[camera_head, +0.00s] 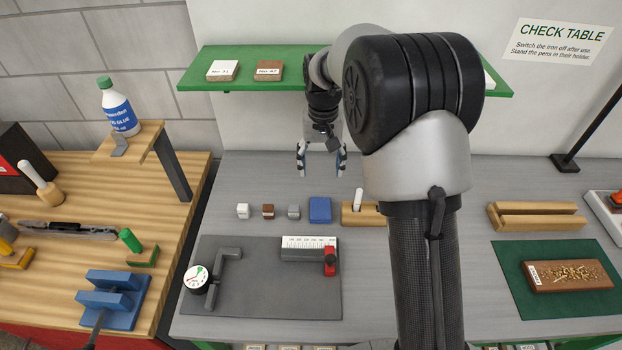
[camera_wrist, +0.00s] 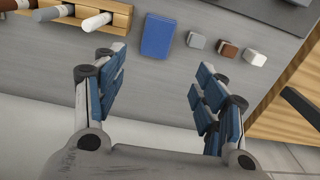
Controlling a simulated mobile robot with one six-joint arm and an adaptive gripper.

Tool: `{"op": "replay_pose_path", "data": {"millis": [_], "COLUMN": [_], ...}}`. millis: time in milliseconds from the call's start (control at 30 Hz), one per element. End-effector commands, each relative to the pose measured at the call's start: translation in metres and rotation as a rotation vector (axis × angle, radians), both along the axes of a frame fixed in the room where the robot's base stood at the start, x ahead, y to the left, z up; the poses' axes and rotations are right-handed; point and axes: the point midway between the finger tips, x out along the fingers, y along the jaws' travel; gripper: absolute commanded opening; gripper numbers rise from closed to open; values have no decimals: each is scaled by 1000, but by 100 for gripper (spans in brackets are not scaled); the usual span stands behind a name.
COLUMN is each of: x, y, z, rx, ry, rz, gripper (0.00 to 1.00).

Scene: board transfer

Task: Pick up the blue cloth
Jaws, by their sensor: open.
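The blue cloth (camera_head: 320,210) is a small flat folded rectangle lying on the grey table, between a grey block and a wooden pen holder. It also shows in the wrist view (camera_wrist: 158,36), at the top middle, beyond my fingertips. My gripper (camera_head: 321,160) is open and empty, above the back part of the table, behind the cloth in the head view. In the wrist view my gripper (camera_wrist: 160,80) has its blue-padded fingers wide apart, with bare table between them. The cloth is fully visible and apart from the fingers.
A grey block (camera_head: 294,212), a brown block (camera_head: 268,211) and a white block (camera_head: 243,211) stand left of the cloth. The wooden holder (camera_wrist: 70,20) with pens is close on its other side. A dark mat (camera_head: 260,300) with a gauge lies in front. A green shelf (camera_head: 290,80) is behind.

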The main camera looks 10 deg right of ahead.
Motion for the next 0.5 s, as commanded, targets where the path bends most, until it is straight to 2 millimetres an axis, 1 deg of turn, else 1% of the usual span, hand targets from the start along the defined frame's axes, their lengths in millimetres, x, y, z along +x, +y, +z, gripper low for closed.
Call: {"op": "replay_pose_path", "data": {"millis": [67,167,267,500], "x": [6,8,7,7], "y": [0,0,0,0], "z": [-7,-17,-34,-87], "rx": [0,0,0,0], "ry": [11,16,19,19], "rz": [-5,-7,-7,-7], "gripper": [65,65,65,65]}}
